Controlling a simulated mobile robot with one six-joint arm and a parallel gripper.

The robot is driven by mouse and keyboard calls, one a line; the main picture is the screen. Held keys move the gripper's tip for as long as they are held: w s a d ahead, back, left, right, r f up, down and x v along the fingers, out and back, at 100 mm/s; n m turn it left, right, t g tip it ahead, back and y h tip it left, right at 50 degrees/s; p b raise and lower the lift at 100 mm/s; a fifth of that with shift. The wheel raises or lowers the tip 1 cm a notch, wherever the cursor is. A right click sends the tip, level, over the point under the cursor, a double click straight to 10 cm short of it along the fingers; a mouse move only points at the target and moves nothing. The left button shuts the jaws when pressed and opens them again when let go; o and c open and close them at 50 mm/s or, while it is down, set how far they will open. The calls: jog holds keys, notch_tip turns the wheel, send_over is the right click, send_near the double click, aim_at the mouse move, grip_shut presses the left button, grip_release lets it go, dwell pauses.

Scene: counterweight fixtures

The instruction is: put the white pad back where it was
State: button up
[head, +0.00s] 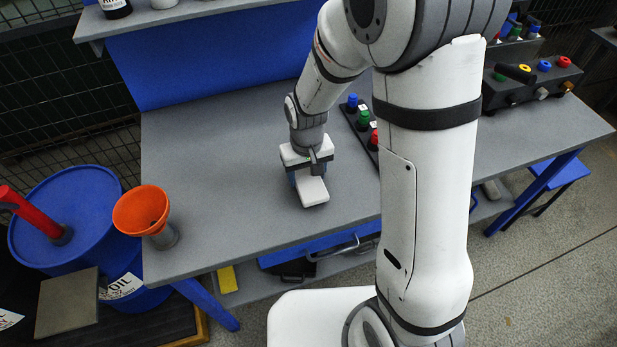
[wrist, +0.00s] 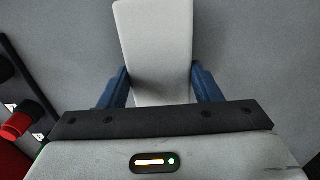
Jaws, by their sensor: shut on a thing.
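The white pad (head: 312,190) is a flat, pale rectangular block over the grey bench top, left of my arm's column in the head view. In the wrist view the pad (wrist: 155,45) lies between two blue fingers and sticks out past them. My gripper (wrist: 162,88) is shut on the pad, with one finger at each long side. In the head view my gripper (head: 308,172) points down at the bench. I cannot tell whether the pad touches the bench top. The pad's near end is hidden by the gripper body in the wrist view.
A black strip with blue, green and red knobs (head: 363,118) lies right of my gripper, partly behind my arm. An orange funnel (head: 141,210) stands at the bench's left edge, by a blue drum (head: 85,205). A control box (head: 530,80) sits far right. The grey bench (head: 220,150) is clear left of the gripper.

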aim_at(307, 176)
jog(key=shift+f, duration=1.25)
jog(key=shift+f, duration=0.1)
jog(key=shift+f, duration=0.15)
jog(key=o, duration=1.1)
